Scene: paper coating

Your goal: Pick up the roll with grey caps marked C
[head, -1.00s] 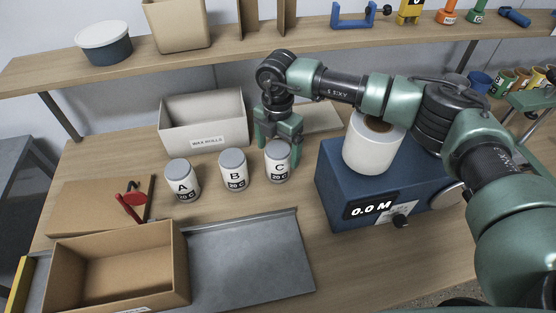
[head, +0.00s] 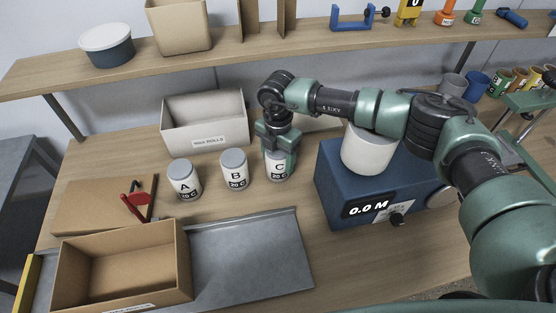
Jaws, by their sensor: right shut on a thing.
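The white roll marked C (head: 279,169) stands upright on the table, at the right end of a row of three. Its grey cap is mostly hidden by my right gripper. My right gripper (head: 278,153) is over the roll from above and behind, shut on it; the fingertips are partly hidden. The roll marked B (head: 233,172) and the roll marked A (head: 183,182), both with grey caps, stand to the left of it. My left gripper is not in view.
A bin labelled wax rolls (head: 207,140) stands behind the rolls. A blue machine reading 0.0 M (head: 340,185) with a large white roll (head: 367,152) is to the right. An open cardboard box (head: 120,265) and a grey metal plate (head: 250,258) lie in front.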

